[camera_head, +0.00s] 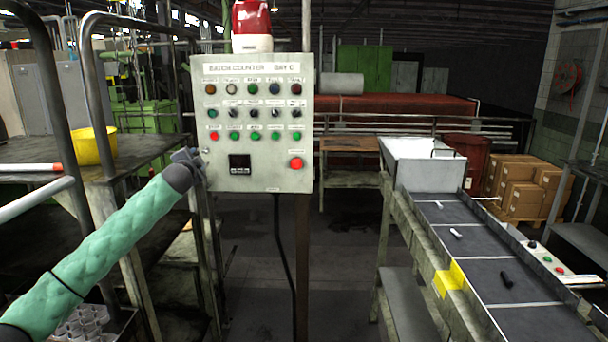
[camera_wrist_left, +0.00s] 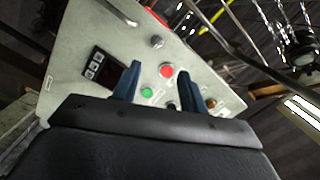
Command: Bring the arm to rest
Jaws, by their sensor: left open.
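My left arm, in a green sleeve, reaches in from the left in the head view. Its gripper (camera_head: 190,160) is at the left edge of the grey control panel (camera_head: 255,125). In the left wrist view the two blue fingers of this gripper (camera_wrist_left: 160,85) stand apart with nothing held between them. Behind them the panel face (camera_wrist_left: 85,35) shows tilted, with a red button (camera_wrist_left: 166,70), a green button (camera_wrist_left: 147,92) and a dark display (camera_wrist_left: 100,68). Whether the fingers touch the panel cannot be told. My right gripper is in neither view.
A conveyor (camera_head: 480,250) with a few small bolts runs down the right, below a white hopper (camera_head: 425,165). A metal table with a yellow bucket (camera_head: 94,146) and metal rails stand at the left. A red beacon (camera_head: 251,25) tops the panel. The floor between panel and conveyor is clear.

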